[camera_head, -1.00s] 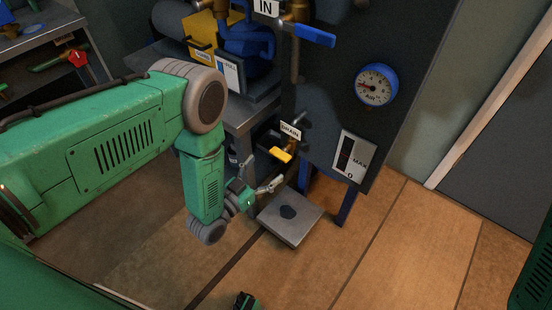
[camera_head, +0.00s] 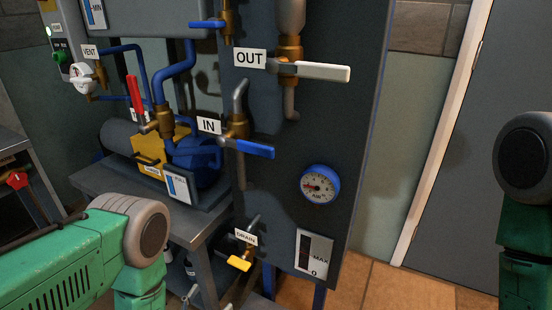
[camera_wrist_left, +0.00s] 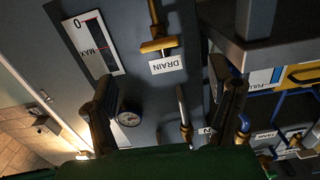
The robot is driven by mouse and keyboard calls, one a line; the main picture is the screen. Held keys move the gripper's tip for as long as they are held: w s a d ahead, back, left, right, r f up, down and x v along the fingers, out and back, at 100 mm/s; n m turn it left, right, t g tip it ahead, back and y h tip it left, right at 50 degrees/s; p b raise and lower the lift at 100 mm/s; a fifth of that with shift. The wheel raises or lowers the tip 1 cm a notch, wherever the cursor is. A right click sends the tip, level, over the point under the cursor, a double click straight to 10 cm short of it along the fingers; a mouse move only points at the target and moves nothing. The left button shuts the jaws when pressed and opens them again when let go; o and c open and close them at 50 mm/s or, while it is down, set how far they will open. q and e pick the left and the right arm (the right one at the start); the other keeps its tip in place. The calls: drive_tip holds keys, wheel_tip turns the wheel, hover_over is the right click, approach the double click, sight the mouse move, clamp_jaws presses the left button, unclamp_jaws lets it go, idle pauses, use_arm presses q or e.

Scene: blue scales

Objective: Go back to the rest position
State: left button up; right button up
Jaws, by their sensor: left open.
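My left arm (camera_head: 60,260) comes in from the lower left of the head view, green with a grey round joint. Only a fingertip of my left gripper shows at the bottom edge there. In the wrist view my left gripper (camera_wrist_left: 165,105) is open, with its two dark fingers apart and nothing between them. It faces the grey panel (camera_wrist_left: 50,55), with the yellow drain valve (camera_wrist_left: 158,45) beyond the fingers. My right arm (camera_head: 525,180) shows at the right edge of the head view; its gripper is out of view.
The panel carries a blue-handled IN valve (camera_head: 247,148), a white-handled OUT valve (camera_head: 320,72), a gauge (camera_head: 320,185) and the yellow drain handle (camera_head: 239,263). A grey bench (camera_head: 195,228) holds a blue pump (camera_head: 200,152). A grey door (camera_head: 490,80) stands right.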

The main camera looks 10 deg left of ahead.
use_arm(q)
drive_tip(key=s+a+r+n+g+y+p, duration=0.1)
drive_tip(key=s+a+r+g+y+p, duration=0.1)
drive_tip(key=s+g, duration=0.6)
drive_tip(key=s+a+r+n+g+y+p, duration=0.1)
drive_tip(key=s+a+g+y, duration=0.3)
drive_tip(key=s, duration=1.2)
drive_tip(key=n+g+p, duration=0.1)
drive_tip(key=g, duration=0.3)
drive_tip(key=shift+a+r+p, duration=0.3)
drive_tip(key=shift+r, duration=0.05)
